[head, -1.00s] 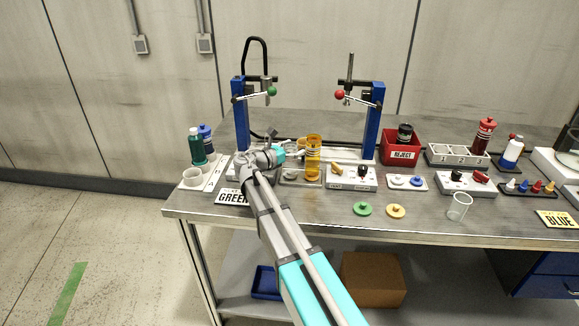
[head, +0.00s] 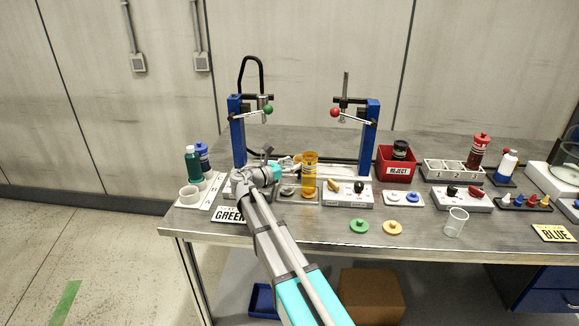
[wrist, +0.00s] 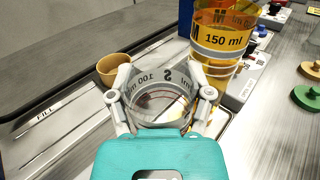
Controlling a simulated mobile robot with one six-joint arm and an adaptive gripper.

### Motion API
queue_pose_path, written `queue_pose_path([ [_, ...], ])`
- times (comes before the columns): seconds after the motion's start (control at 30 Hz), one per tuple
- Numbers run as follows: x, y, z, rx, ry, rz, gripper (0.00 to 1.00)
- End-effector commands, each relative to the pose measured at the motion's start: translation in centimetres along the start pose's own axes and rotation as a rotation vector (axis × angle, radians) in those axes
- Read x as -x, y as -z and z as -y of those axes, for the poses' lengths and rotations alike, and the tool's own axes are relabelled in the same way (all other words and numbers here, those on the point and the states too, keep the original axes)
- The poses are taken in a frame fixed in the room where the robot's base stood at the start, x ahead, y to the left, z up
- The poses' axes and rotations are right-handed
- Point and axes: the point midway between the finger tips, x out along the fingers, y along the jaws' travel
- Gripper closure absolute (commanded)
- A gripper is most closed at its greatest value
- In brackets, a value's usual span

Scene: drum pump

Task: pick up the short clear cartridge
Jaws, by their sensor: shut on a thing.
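My gripper (wrist: 165,97) is shut on the short clear cartridge (wrist: 158,112), which is marked "S" and 100 ml in the wrist view. Its fingers hug both sides of the rim, and I look down into its open top. In the head view the gripper (head: 286,167) is left of the tall amber cartridge (head: 309,172), and the clear cartridge is mostly hidden by my arm. The amber cartridge also shows close on the right in the wrist view (wrist: 222,38), marked 150 ml. I cannot tell whether the clear cartridge's base touches the tray.
A small amber cup (wrist: 114,69) is left of the gripper. Blue posts (head: 370,140) with levers stand behind. A switch panel (head: 346,195) is to the right. The green disc (head: 359,226), yellow disc (head: 392,228) and clear cup (head: 456,222) lie along the front. The bench's rear is fairly clear.

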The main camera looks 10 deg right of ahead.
Motion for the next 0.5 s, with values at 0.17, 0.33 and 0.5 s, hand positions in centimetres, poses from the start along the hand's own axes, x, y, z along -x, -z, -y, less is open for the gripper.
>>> queue_pose_path([
  [0.17,0.0,-1.4,0.0,0.000,0.000,0.000,0.80],
  [0.33,0.0,-3.1,0.0,0.000,0.001,0.000,0.80],
  [0.5,0.0,-4.9,0.0,0.000,0.001,0.000,0.80],
])
